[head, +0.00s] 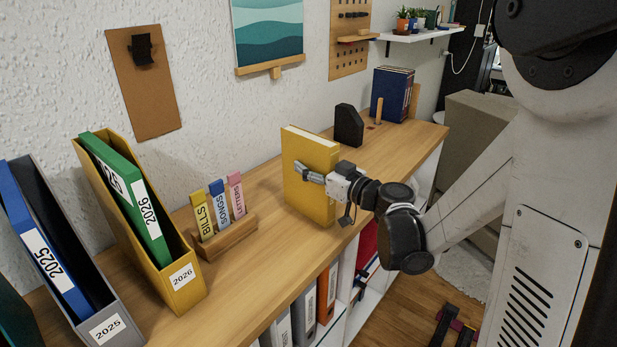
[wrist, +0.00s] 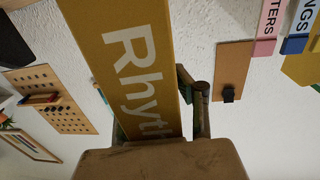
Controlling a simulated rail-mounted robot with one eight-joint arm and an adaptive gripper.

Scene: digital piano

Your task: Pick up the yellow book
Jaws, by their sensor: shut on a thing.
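The yellow book (head: 308,182) stands upright on the wooden shelf top in the head view, with its pale page edges on top. Its spine, with white lettering that begins "Rhyt", fills the middle of the wrist view (wrist: 130,70). My gripper (head: 318,176) is shut on the book from the right, with one finger across its front face. In the wrist view, my gripper (wrist: 160,128) has a finger on each side of the spine. Whether the book's bottom touches the shelf top is hard to tell.
A wooden holder (head: 228,240) with label tabs stands left of the book. A yellow file box (head: 185,290) and a grey one (head: 108,327) stand further left. A black bookend (head: 349,125) and dark blue books (head: 391,93) stand behind. The shelf top (head: 262,275) is clear in front.

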